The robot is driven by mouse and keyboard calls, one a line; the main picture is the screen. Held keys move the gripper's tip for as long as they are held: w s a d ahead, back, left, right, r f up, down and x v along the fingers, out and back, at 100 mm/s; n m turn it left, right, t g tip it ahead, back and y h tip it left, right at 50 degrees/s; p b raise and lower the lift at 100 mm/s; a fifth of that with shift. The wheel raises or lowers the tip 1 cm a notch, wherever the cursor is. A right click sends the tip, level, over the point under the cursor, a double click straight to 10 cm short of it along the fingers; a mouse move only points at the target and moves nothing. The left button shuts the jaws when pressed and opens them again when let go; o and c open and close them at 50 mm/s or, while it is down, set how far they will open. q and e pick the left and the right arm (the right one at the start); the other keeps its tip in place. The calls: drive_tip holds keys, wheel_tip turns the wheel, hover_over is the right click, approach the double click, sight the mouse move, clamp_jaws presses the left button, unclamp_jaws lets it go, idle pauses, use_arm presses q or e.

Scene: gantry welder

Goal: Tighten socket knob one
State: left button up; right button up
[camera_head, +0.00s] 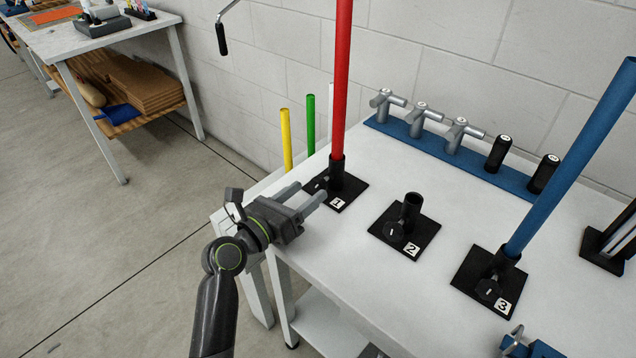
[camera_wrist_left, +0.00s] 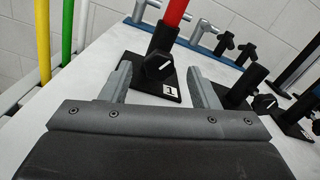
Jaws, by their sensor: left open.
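Socket one (camera_head: 337,187) is a black base with a label 1 and an upright tube on the white table. A red pole (camera_head: 342,80) stands in it. Its black knob (camera_head: 317,184) is on the side of the tube facing my left gripper. My left gripper (camera_head: 308,194) is open at the table's left edge, its fingers pointing at socket one. In the left wrist view the knob (camera_wrist_left: 158,66) shows between and beyond the two fingers, and no contact shows. My right gripper is not in view.
Socket two (camera_head: 405,226) is empty. Socket three (camera_head: 490,278) holds a blue pole (camera_head: 575,150). A blue rack (camera_head: 400,128) with grey T-fittings and black cylinders lies along the wall. Yellow (camera_head: 286,140) and green (camera_head: 311,125) poles stand behind the table's left edge.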

sight(315, 186)
use_arm(q)
drive_tip(key=shift+x, duration=2.4)
drive_tip(key=c, duration=1)
